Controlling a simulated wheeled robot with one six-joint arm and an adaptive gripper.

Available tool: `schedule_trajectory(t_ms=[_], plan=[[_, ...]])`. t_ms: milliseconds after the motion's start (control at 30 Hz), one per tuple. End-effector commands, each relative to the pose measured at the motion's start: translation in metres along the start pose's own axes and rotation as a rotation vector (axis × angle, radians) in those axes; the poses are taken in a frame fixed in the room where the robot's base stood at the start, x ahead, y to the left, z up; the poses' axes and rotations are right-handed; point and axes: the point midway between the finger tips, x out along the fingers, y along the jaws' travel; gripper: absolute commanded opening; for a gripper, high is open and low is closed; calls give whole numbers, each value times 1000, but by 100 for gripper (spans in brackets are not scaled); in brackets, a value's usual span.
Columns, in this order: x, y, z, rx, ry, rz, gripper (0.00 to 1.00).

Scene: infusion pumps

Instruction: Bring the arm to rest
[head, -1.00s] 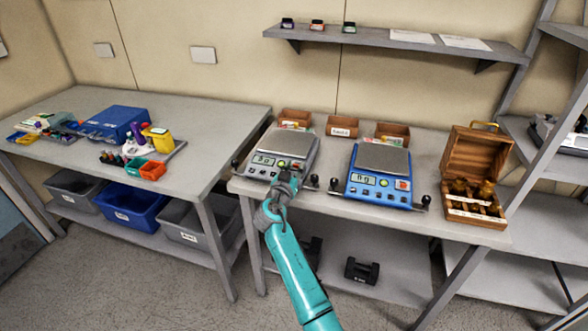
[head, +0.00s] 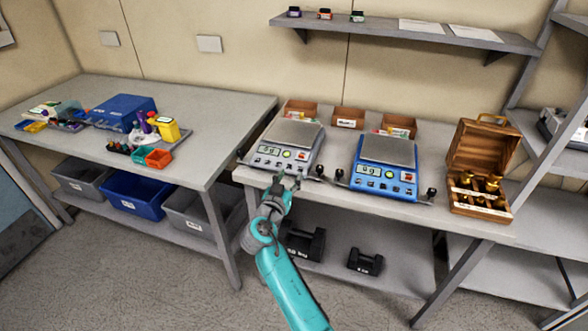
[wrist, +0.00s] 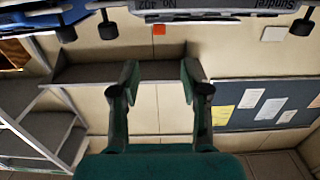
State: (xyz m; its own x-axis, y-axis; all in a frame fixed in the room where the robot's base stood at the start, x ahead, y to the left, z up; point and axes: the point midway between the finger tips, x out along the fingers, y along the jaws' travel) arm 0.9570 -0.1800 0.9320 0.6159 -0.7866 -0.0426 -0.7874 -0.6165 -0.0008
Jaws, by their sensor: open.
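My gripper (head: 286,181) is open and empty in the head view, at the front edge of the right-hand table, just in front of the grey scale (head: 289,143). In the wrist view my gripper (wrist: 160,75) shows its two fingers spread, with nothing between them. My teal arm reaches up from the bottom of the head view. The wrist picture appears upside down, with the scale's labelled edge (wrist: 220,5) along its top.
A blue scale (head: 384,165) and an open wooden box of brass weights (head: 482,165) stand to the right. Dark weights (head: 366,261) lie on the lower shelf. The left table (head: 225,110) holds a blue case (head: 122,112). The floor in front is clear.

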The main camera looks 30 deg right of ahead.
Motion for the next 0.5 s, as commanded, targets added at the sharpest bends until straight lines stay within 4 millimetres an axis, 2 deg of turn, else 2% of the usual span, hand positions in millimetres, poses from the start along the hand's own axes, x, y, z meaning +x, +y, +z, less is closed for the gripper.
schedule_trajectory(t_ms=[200,500], plan=[[-16,0,0,0,0,0,46],[-16,0,0,0,0,1,46]])
